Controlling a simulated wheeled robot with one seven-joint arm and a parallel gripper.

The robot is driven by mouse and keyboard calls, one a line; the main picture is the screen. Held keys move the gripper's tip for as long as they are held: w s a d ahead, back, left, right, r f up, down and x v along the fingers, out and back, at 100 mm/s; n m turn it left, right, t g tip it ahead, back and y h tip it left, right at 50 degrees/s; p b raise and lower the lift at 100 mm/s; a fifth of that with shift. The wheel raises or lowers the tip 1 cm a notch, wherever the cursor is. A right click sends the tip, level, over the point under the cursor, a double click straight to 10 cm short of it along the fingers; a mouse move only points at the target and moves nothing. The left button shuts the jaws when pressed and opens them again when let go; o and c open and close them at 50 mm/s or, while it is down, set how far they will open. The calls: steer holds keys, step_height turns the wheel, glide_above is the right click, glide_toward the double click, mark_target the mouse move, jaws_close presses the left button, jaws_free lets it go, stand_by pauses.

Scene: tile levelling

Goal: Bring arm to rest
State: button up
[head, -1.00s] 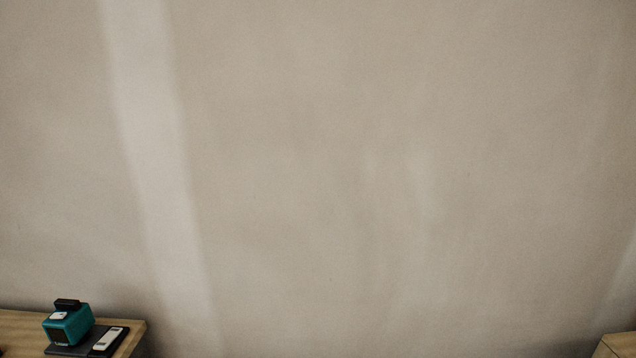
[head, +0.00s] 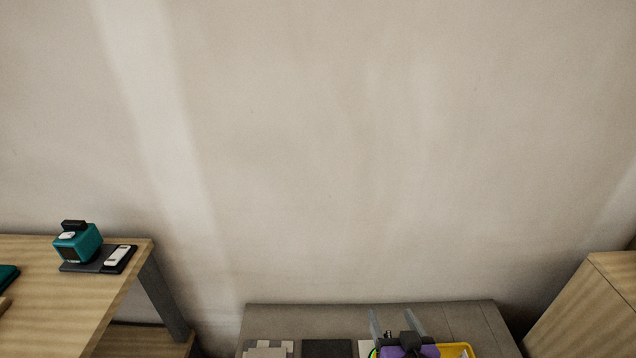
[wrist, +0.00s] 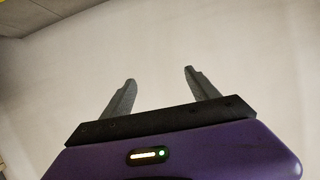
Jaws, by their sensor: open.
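My gripper (head: 397,322) shows at the bottom of the head view, in front of the grey table, with its two grey fingers pointing up and apart. In the wrist view my gripper (wrist: 159,85) is open, with a clear gap between the fingers and nothing between them. Behind the fingers there is only the pale wall (wrist: 230,60). The rest of my arm is cut off by the lower edge of the head view.
A grey table (head: 300,318) holds dark and light tiles (head: 327,348) and a yellow container (head: 457,350), partly hidden by my gripper. A wooden table (head: 60,290) at left carries a teal device (head: 77,246) on a dark base. A wooden cabinet (head: 590,310) stands at right.

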steer(key=w+d+f+g, duration=0.1)
steer(key=w+f+g, duration=0.15)
steer(key=w, duration=0.45)
steer(key=w+f+g, duration=0.2)
steer(key=w+g, duration=0.2)
steer(key=w, duration=0.2)
steer(key=s+f+g, duration=0.2)
steer(key=s, duration=0.1)
steer(key=s+d+f+g, duration=0.1)
steer(key=s+f+g, duration=0.1)
steer(key=s, duration=0.1)
steer(key=s+d+f+g+h+b, duration=0.1)
steer(key=s+f+g, duration=0.1)
steer(key=s+g, duration=0.1)
steer(key=shift+s+d+f, duration=0.1)
steer(key=shift+s, duration=0.2)
steer(key=shift+s+f+g, duration=0.15)
steer(key=shift+s+g, duration=0.1)
steer(key=shift+s, duration=0.25)
step_height(320, 180, down, 9)
steer(key=b, duration=0.7)
steer(key=shift+b, duration=0.4)
jaws_close()
